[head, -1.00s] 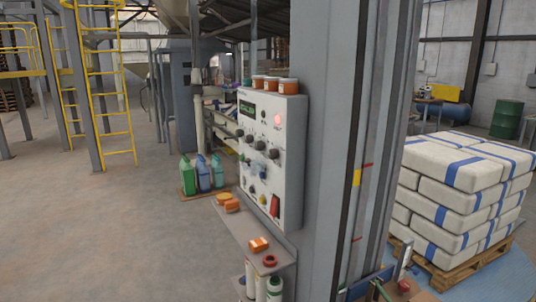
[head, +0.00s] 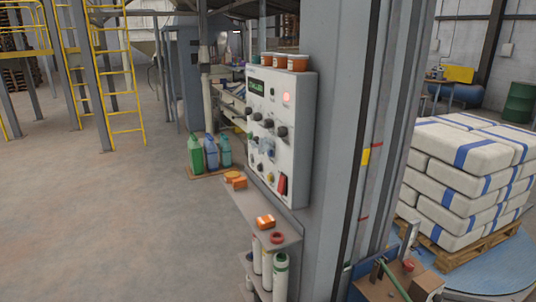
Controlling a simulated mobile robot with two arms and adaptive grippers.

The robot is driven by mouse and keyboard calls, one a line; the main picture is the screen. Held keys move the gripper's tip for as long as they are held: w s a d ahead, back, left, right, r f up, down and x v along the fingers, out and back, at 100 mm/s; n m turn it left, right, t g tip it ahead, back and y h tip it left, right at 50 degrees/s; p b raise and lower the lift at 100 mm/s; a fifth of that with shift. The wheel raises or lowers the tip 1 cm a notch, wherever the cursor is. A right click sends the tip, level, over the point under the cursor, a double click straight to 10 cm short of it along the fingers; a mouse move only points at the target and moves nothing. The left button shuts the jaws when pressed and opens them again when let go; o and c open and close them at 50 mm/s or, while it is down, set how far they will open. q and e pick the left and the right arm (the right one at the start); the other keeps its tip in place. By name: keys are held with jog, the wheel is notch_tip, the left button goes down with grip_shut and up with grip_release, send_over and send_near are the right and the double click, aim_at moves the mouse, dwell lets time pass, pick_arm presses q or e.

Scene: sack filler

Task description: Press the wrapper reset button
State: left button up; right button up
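A light grey control panel (head: 299,135) is mounted on the side of a grey column, in the middle of the head view. It has a green-lit display (head: 257,87), a glowing red lamp (head: 287,98), and several black knobs. Lower down are a clear-bluish covered part (head: 267,146), a small yellow button (head: 271,179) and a red switch (head: 283,185). The labels are too small to read, so I cannot tell which control is the wrapper reset button. Neither of my grippers is in view.
Orange-brown jars (head: 298,62) stand on the panel. Below it a narrow shelf (head: 285,229) holds orange boxes, with white tubes underneath. A pallet of stacked white sacks (head: 440,205) is at right. Floor at left is clear.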

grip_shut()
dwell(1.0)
